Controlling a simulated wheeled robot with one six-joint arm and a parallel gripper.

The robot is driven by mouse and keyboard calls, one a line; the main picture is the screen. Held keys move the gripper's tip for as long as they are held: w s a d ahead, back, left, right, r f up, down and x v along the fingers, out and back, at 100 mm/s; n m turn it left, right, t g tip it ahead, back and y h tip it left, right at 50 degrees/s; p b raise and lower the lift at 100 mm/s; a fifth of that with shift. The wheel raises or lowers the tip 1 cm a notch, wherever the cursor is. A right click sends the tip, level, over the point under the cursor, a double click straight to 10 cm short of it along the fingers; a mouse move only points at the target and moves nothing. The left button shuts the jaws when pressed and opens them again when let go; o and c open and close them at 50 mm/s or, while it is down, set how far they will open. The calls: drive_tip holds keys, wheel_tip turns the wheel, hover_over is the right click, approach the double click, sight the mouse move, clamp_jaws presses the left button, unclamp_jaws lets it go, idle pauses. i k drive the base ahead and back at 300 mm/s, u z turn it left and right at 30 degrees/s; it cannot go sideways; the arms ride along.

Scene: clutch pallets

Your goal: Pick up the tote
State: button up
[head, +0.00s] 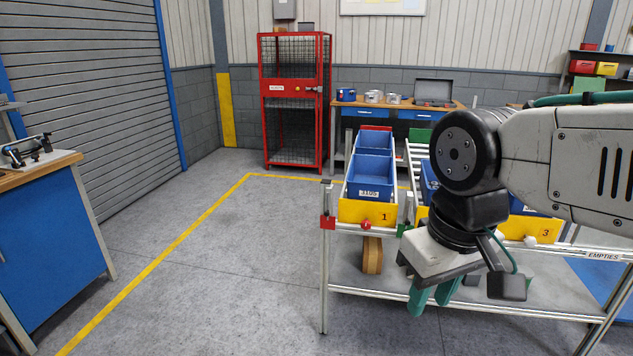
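A blue tote (369,188) with a white label sits in lane 1 of the flow rack, behind a yellow front plate (368,214) marked 1. Another blue tote (375,146) stands behind it in the same lane. More blue totes show partly beside my arm, mostly hidden by it. My gripper (431,302) hangs in front of the rack, right of and lower than the lane 1 tote in the picture. Its teal fingers point down, with nothing visible between them. They overlap from this angle, so their opening is unclear.
The rack's lower shelf (385,275) holds a brown block (372,256). A red knob (365,224) sits by the lane 1 plate. A blue cabinet (50,245) stands at left, a red cage (295,103) and workbench (395,107) behind. The floor at left is clear.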

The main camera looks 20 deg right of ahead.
sight(369, 177)
drive_tip(key=u, duration=0.2)
drive_tip(key=i, duration=1.55)
drive_tip(key=z, duration=1.25)
drive_tip(key=i, duration=0.55)
drive_tip(key=z, duration=0.55)
